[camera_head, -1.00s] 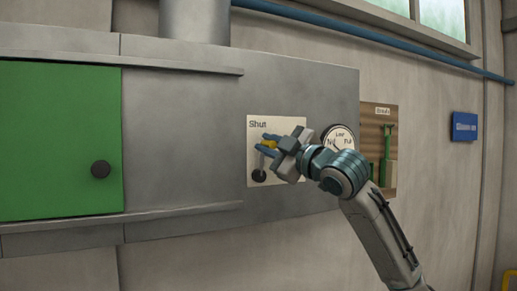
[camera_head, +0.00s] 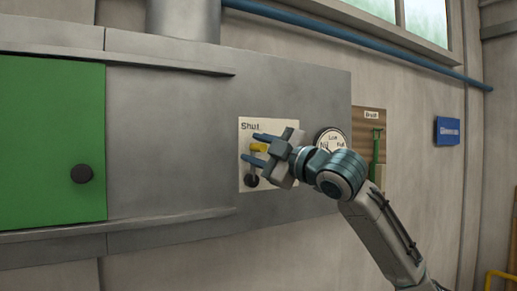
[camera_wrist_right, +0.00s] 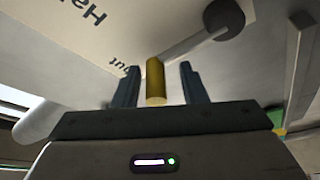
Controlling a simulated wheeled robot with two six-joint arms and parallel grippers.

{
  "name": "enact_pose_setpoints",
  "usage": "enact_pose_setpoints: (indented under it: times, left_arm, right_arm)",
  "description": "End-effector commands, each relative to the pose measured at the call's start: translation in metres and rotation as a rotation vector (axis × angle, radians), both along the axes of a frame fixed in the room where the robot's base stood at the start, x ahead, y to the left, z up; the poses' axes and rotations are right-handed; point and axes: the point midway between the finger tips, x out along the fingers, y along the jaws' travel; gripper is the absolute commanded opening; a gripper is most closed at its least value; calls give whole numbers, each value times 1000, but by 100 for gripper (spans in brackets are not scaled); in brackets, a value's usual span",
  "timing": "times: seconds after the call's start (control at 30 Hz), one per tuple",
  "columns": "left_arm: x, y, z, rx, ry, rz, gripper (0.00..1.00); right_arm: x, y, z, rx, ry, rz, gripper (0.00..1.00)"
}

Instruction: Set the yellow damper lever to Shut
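The damper lever has a yellow handle (camera_head: 258,147) and a grey rod running down to a dark pivot (camera_head: 251,181) on a cream plate (camera_head: 245,133). The word "Shut" is printed at the plate's top; the handle is up just below it. In the right wrist view the yellow handle (camera_wrist_right: 155,82) stands between the two spread fingers, with a gap on each side. My left gripper is out of view.
A round gauge (camera_head: 331,142) is right of the plate, partly behind my right arm. A green door (camera_head: 45,140) with a black knob is on the left. A blue pipe (camera_head: 340,37) crosses above.

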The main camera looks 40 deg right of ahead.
Motion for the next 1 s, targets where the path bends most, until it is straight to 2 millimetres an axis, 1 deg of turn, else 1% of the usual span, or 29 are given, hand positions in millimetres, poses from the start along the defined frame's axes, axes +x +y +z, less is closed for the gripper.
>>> enact_pose_setpoints:
  times: [0.27,0.37,0.47,0.57,0.9,1.0]
  left_arm:
    - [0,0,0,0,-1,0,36]
    - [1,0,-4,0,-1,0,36]
    - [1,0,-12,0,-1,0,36]
    - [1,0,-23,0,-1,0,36]
    - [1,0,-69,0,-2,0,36]
    - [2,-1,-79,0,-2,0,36]
  right_arm:
    - [-1,-1,2,0,-4,-3,40]
    - [-4,-2,0,-2,-5,-4,40]
    - [-11,-3,-3,-4,-6,-5,40]
    - [-23,-4,-7,-4,-7,-6,40]
    - [-73,-10,-20,-2,-6,-7,40]
    - [-86,-11,-22,-1,-5,-6,40]
